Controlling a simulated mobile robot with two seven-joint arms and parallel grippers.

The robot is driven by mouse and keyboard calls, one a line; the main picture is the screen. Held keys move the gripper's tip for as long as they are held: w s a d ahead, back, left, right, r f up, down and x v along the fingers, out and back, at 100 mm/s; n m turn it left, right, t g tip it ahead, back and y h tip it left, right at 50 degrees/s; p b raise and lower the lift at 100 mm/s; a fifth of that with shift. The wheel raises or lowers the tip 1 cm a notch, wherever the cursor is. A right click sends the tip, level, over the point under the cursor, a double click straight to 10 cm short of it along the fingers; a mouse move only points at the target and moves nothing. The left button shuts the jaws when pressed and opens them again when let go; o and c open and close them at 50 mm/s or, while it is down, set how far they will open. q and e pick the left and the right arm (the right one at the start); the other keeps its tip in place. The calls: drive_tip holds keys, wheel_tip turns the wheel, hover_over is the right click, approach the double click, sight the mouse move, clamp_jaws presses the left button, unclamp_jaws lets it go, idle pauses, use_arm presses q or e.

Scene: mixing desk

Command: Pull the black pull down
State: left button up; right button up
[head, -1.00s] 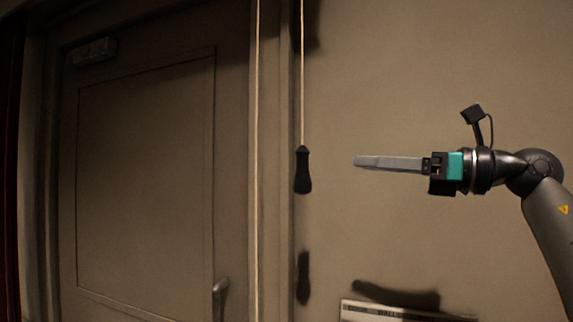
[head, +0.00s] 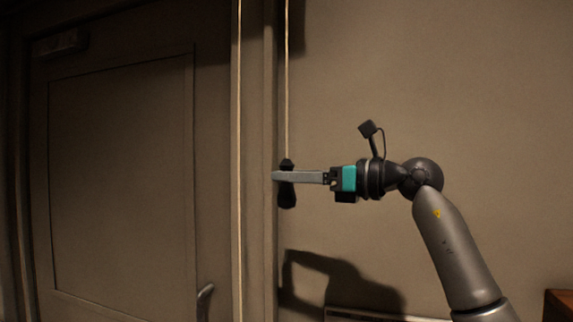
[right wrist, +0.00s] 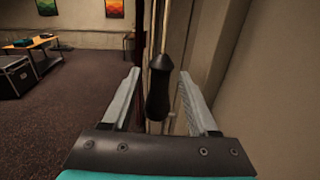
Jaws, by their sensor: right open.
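The black pull (head: 287,197) hangs upright on a thin pale cord in front of the wall in the head view. My right gripper (head: 282,176) reaches it from the right, and its finger crosses in front of the pull's middle. In the right wrist view the black pull (right wrist: 159,88) stands between the two open fingers of the right gripper (right wrist: 158,90), with a gap visible on each side. The jaws are open. My left gripper is in neither view.
A second pale cord (head: 239,120) runs down left of the pull. A door (head: 120,180) with a handle (head: 205,298) is at the left. The right wrist view shows a table (right wrist: 30,43) and a black case (right wrist: 15,76) farther off. Bare wall lies to the right.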

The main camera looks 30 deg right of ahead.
drive_tip(key=shift+x, duration=0.85)
drive_tip(key=shift+c, duration=0.2)
clamp_jaws()
idle(0.7)
